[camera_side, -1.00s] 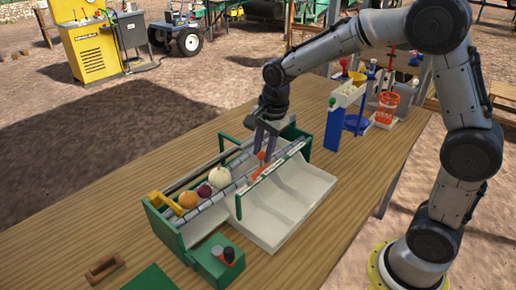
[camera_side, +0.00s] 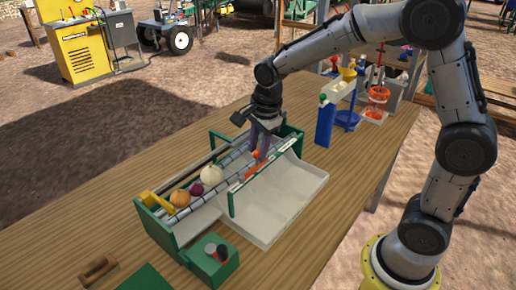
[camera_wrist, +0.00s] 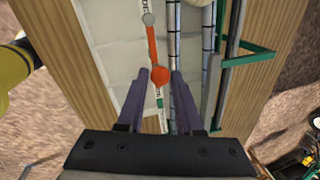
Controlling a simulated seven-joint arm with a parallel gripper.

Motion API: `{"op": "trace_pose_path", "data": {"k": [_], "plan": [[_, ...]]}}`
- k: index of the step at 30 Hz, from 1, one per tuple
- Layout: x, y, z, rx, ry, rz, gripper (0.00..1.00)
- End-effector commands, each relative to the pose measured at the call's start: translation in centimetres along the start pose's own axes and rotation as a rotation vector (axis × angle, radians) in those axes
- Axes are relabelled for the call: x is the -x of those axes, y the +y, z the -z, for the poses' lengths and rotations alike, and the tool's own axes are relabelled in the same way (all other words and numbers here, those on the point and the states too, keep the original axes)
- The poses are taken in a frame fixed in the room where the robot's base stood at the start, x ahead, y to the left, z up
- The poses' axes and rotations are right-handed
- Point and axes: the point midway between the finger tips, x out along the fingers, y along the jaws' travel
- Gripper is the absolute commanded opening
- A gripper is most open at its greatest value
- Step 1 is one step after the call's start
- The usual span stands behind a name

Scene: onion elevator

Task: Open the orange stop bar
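The orange stop bar (camera_wrist: 152,45) runs along a pale rail in the wrist view, with a round orange knob (camera_wrist: 160,76) at its near end. In the side view the orange bar (camera_side: 252,171) lies at the far part of the rail beside the grey rollers. My gripper (camera_wrist: 160,74) points down with its two purple fingers on either side of the knob. The fingers stand apart, with narrow gaps to the knob showing. In the side view my gripper (camera_side: 260,152) is low over the rail, and its fingertips partly hide the knob.
An orange onion (camera_side: 180,198), a purple onion (camera_side: 196,188) and a white onion (camera_side: 211,173) sit on the rollers near a yellow piece (camera_side: 152,201). A pale tray (camera_side: 270,230) lies beside the rail. Green frame bars (camera_wrist: 250,58) rise nearby.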

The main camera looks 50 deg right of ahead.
Motion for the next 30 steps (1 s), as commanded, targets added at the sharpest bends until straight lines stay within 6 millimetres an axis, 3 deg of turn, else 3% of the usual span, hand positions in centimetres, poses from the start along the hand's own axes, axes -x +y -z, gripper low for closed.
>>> {"op": "trace_pose_path", "data": {"k": [1, 4, 16, 20, 30], "plan": [[0.1, 0.0, 0.0, 0.0, -0.001, 0.001, 0.46], [0.0, 0.0, 0.0, 0.001, 0.0, 0.0, 0.6], [0.7, 0.0, 0.0, 0.001, 0.0, 0.0, 0.6], [2.6, -0.1, 0.0, 0.002, -0.001, 0.004, 0.6], [9.9, -0.1, -0.1, 0.002, -0.002, 0.005, 0.6]]}}
